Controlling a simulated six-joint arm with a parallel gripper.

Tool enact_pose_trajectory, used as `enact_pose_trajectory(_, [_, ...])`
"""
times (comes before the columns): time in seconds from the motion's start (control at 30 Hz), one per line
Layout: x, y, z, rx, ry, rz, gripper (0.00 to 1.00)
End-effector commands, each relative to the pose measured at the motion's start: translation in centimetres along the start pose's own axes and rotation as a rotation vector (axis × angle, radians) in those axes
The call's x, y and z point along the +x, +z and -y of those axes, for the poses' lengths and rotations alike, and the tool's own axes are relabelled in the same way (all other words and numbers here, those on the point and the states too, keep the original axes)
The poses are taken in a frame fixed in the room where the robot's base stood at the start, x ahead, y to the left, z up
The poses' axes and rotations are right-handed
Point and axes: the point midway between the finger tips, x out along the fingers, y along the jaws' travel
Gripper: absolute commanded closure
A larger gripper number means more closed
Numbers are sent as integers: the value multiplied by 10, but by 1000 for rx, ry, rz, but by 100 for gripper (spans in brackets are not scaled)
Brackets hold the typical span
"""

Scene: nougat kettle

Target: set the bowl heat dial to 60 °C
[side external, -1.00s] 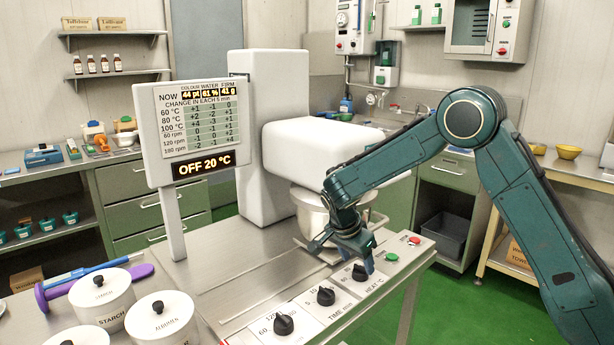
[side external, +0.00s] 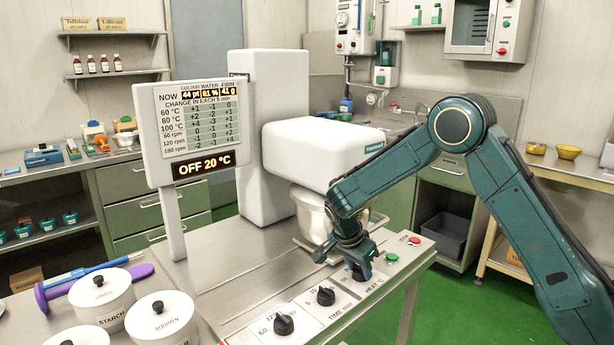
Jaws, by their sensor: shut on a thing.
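The heat dial (side external: 358,273) is a black knob at the right end of the control panel, beside the "HEAT °C" label. My gripper (side external: 357,264) points down over it and is shut on it, hiding most of the knob and its pointer. The display board (side external: 198,130) reads "OFF 20 °C" and "NOW 44 pt, 61 %, 41 g". The metal bowl (side external: 313,212) sits under the white mixer head (side external: 315,153), partly behind my gripper.
A time dial (side external: 326,296) and a speed dial (side external: 284,324) stand left of the heat dial. A green button (side external: 392,257) and a red button (side external: 414,240) are close on its right. White lidded pots (side external: 162,319) stand at the front left.

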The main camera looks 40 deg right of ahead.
Motion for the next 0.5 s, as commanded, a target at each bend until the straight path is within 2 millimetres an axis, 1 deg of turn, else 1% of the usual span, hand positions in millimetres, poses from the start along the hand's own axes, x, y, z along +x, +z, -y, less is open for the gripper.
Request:
enact_pose_trajectory(0.27, [-1,0,-1,-35,-15,0,86])
enact_pose_trajectory(0.5, [-1,0,-2,-137,-57,0,86])
